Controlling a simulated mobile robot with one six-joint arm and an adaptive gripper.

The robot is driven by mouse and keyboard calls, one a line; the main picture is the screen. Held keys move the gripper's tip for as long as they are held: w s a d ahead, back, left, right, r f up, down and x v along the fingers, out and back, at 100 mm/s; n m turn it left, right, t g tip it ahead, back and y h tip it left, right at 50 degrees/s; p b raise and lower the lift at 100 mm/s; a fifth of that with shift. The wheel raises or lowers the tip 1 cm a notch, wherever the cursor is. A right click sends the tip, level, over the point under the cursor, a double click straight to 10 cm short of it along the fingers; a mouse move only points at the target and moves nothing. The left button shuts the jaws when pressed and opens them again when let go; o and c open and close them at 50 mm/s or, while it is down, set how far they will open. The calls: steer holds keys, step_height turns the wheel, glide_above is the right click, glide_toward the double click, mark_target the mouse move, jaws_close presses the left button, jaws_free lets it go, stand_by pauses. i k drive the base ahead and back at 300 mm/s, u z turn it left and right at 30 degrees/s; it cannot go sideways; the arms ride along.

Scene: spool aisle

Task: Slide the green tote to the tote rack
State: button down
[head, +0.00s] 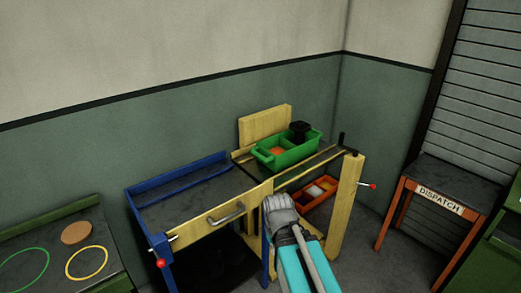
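The green tote (268,157) sits upright on the dark right-hand top of a yellow and blue bench, in front of a yellow upright board. It has compartments; an orange thing shows in one and a black object (299,131) stands at its far end. No tote rack is labelled; a blue-edged dark bay (185,192) is left of the tote, and I cannot tell whether that is the rack. My gripper (277,206) is at the bench's front, below and in front of the tote and apart from it. Its fingertips are not clear.
A yellow drawer front (208,222) with a grey handle faces me. An orange bin (318,193) sits low under the bench's right side. Red-knobbed levers (161,262) stick out. A dispatch table (440,199) stands right; a green table (45,262) with rings stands left.

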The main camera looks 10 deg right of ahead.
mark_target(276, 152)
steer(key=u, duration=0.05)
steer(key=i, duration=1.1)
steer(key=z, duration=0.35)
